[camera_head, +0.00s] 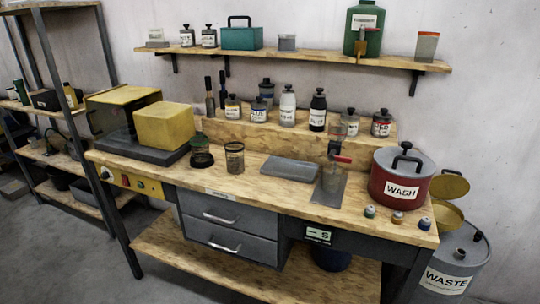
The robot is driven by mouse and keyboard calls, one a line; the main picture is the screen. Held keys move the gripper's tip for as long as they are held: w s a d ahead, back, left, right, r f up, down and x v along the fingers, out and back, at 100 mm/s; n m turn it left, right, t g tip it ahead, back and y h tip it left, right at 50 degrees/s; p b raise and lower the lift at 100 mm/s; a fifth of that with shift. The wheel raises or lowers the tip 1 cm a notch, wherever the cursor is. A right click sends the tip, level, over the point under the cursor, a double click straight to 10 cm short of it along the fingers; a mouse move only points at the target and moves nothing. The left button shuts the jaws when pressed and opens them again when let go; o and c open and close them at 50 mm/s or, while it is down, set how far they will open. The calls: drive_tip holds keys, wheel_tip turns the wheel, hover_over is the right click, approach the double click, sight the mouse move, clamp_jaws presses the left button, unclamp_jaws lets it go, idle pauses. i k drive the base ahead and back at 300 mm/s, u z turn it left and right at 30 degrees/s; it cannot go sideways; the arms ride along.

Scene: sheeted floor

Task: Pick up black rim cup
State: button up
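A small see-through cup with a dark rim (234,158) stands upright on the wooden workbench (260,182), left of the middle. It fits the black rim cup best. A low dark jar with a greenish upper part (202,158) stands just left of it, with a small gap between them. A cup with an orange rim (427,46) stands at the right end of the wall shelf. My gripper is not in view.
A yellow block-like machine (164,126) stands left of the cup. A flat grey plate (290,171) lies to its right. Further right are a small stand (330,185) and a red WASH pot (392,186). Bottles line a raised ledge (270,130) behind. The bench in front is clear.

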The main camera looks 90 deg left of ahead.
sight(235, 151)
drive_tip(key=k, duration=0.45)
drive_tip(key=u, duration=2.35)
